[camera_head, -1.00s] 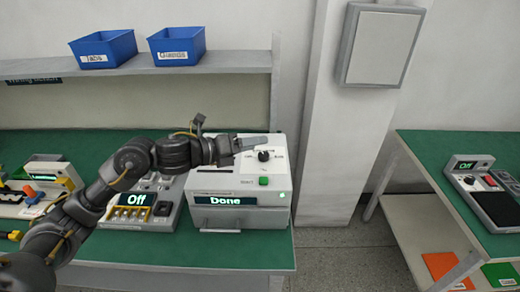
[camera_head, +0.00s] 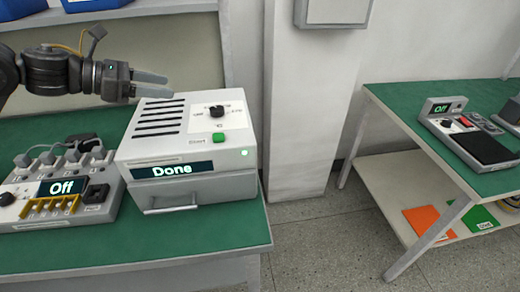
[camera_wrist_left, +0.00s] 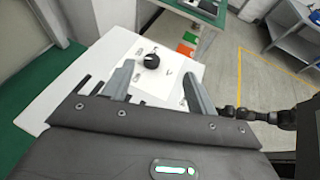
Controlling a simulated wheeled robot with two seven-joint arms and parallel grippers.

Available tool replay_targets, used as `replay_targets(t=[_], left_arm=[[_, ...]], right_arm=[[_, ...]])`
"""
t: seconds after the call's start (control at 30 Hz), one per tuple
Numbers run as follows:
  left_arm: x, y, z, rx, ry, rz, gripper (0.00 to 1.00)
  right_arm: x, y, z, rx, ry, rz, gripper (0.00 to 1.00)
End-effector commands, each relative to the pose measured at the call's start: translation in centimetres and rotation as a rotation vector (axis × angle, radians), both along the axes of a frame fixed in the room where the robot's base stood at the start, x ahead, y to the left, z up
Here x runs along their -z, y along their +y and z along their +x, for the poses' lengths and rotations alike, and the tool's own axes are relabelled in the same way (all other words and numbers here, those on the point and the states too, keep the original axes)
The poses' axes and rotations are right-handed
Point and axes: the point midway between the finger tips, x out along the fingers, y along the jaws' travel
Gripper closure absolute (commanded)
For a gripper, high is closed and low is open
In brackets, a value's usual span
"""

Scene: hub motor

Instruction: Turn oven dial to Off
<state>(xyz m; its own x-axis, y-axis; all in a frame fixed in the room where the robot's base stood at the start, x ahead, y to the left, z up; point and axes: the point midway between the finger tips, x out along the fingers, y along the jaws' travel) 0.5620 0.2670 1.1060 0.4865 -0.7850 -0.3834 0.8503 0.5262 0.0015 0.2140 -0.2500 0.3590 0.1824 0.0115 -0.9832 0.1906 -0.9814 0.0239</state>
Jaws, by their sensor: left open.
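The oven (camera_head: 187,145) is a white box on the green bench, with slots in its top, a display reading "Done" and a front drawer with a handle. Its black dial (camera_head: 217,111) sits on the top panel, above a green Start button (camera_head: 218,137). The labels around the dial are too small to read. My left gripper (camera_head: 168,85) is open and empty, raised at the oven's back left, apart from the dial. In the left wrist view the dial (camera_wrist_left: 152,61) shows ahead between the open fingers (camera_wrist_left: 159,70). My right gripper does not show.
Left of the oven stands a grey unit (camera_head: 60,185) with an "Off" display and several knobs. A shelf with blue bins (camera_head: 95,4) is behind. A white pillar (camera_head: 300,100) stands right of the bench. Another green bench (camera_head: 400,115) is further right, across open floor.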

Motion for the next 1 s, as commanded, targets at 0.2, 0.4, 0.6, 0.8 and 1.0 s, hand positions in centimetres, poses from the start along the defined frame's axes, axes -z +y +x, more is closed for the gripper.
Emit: replay_targets(t=[0.2, 0.4, 0.6, 0.8, 1.0], left_arm=[[5.0, 0.0, 0.0, 0.0, -0.001, -0.001, 0.42], [5.3, 0.0, 0.0, 0.0, -0.001, -0.002, 0.42], [5.6, -1.0, 0.6, 0.001, 0.001, -0.002, 0.42], [6.9, -3.9, 2.3, 0.003, 0.003, -0.003, 0.42], [8.3, -6.6, 4.0, 0.002, 0.001, -0.003, 0.42]], right_arm=[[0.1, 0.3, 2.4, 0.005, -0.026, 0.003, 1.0], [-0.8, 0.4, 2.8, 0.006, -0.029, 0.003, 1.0], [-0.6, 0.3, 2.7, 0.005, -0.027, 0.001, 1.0], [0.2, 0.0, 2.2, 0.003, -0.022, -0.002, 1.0], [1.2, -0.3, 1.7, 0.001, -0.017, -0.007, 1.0]])
